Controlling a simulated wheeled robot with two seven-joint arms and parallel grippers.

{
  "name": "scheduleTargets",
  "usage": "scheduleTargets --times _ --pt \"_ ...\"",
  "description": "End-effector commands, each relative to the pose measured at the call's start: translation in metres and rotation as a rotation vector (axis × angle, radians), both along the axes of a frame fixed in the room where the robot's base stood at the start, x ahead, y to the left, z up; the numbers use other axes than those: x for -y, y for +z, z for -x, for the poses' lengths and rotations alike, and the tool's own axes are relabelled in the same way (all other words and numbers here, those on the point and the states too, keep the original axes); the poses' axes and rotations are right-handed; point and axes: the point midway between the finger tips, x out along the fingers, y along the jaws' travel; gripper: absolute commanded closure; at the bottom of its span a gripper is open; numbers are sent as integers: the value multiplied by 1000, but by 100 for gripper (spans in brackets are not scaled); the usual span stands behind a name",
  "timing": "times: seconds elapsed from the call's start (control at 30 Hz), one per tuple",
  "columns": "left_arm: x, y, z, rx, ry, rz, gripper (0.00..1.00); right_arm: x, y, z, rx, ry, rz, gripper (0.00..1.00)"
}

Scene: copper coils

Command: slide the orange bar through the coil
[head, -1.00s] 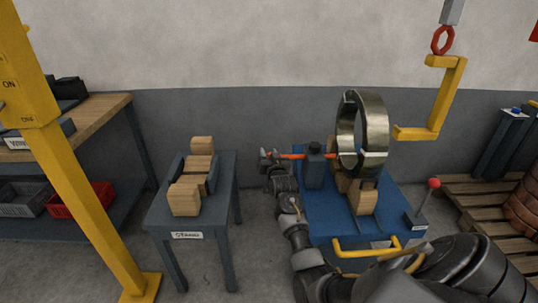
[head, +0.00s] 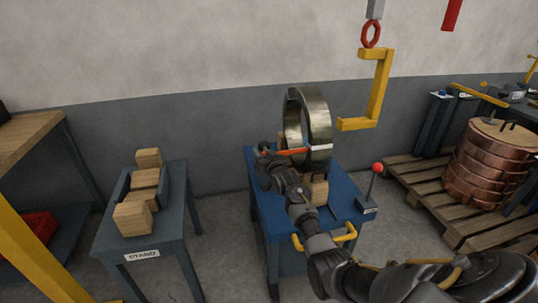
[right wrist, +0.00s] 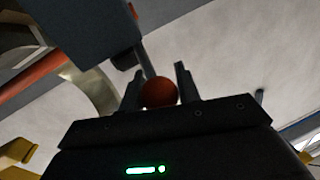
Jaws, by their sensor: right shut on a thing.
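The coil (head: 320,118), a large upright metallic ring with a white band low on its side, stands in wooden blocks on a blue bench. The orange bar (head: 295,152) runs level at the lower part of the ring; my arm hides part of it, and I cannot tell how far it reaches through. My right gripper (head: 266,158) is left of the coil. In the right wrist view, its fingers (right wrist: 160,88) are shut on a red round knob (right wrist: 159,93), with the orange bar (right wrist: 28,72) apart at upper left. My left gripper is not in view.
The blue bench (head: 258,195) has a yellow handle and a red-knobbed lever (head: 376,170). A yellow hook (head: 378,90) hangs at upper right of the coil. A stand (head: 180,190) with wooden blocks is left. A pallet (head: 420,195) with a copper coil is right.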

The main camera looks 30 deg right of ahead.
Motion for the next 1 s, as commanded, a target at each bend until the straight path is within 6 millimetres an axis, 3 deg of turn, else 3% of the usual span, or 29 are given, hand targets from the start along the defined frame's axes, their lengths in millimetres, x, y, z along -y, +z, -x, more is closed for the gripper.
scheduleTargets --times 0.33,0.37,0.5,0.83,1.0 --pt "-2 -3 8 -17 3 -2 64 5 2 1 2 -5 1 100" --pt "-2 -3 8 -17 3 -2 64 5 2 1 2 -5 1 66" --pt "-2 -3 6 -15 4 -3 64 5 2 1 2 -6 1 48" --pt "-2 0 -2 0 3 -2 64 3 1 3 0 -2 1 47" --pt "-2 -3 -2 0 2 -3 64 0 1 22 0 -3 2 47"
